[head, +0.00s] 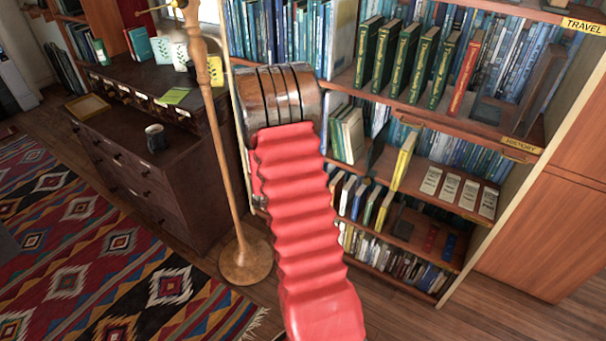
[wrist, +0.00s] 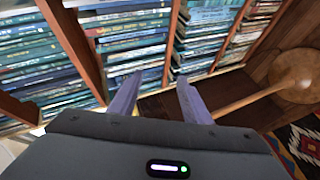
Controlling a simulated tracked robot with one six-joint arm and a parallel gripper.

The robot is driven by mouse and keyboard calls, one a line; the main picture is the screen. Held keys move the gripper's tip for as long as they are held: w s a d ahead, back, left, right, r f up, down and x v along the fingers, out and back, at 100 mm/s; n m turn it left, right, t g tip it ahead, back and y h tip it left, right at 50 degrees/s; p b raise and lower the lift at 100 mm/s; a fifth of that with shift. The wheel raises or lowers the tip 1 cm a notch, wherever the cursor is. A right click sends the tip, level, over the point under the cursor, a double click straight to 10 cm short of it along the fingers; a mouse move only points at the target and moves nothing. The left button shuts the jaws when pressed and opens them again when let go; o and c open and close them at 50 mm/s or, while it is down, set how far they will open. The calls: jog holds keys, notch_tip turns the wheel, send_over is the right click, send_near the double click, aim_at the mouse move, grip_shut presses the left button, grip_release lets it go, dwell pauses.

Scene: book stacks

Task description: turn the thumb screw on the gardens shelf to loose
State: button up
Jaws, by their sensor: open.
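I cannot make out the thumb screw or a gardens label in either view. The bookcase (head: 477,126) fills the right of the head view; its readable shelf labels are TRAVEL (head: 583,25) and HISTORY (head: 519,145). In the wrist view its shelf boards (wrist: 72,45) run steeply slanted, with rows of blue-green books between them. My gripper (wrist: 157,92) is open and empty, its two pale fingers pointing toward the shelves. In the head view my own red-sleeved arm hides the gripper and part of the bookcase's left side.
A wooden floor stand (head: 245,262) rises close to the left of my arm; its round base also shows in the wrist view (wrist: 297,76). A dark chest of drawers (head: 125,160) holds a mug (head: 157,138). Green books (head: 403,60) stand on a shelf. A patterned rug (head: 100,260) covers the left floor.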

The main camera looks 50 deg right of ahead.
jog(key=w+a+r+m+t+y, duration=0.1)
jog(key=w+a+r+y, duration=0.1)
jog(key=a+r, duration=0.4)
jog(key=w+a+r+t+y, duration=0.1)
jog(key=w+a+r+y, duration=0.2)
jog(key=a, duration=0.5)
jog(key=s+a+r+y, duration=0.1)
jog(key=s+a+r, duration=0.15)
jog(key=a, duration=0.25)
jog(key=s+a+r+g+y, duration=0.1)
jog(key=s+a+r, duration=0.1)
jog(key=a+r, duration=0.15)
jog(key=s+a+r+y, duration=0.1)
jog(key=s+a+r, duration=0.15)
jog(key=a, duration=0.35)
jog(key=s+a+r+m+g+y, duration=0.1)
jog(key=s+a+r+g, duration=0.1)
jog(key=s+a, duration=0.5)
jog(key=s+a+r+m+g+y, duration=0.1)
jog(key=s+a, duration=0.6)
jog(key=s, duration=1)
jog(key=shift+r+m+g+y, duration=0.4)
jog(key=shift+r+m+g, duration=0.1)
jog(key=shift+r+m, duration=0.4)
jog(key=c, duration=0.3)
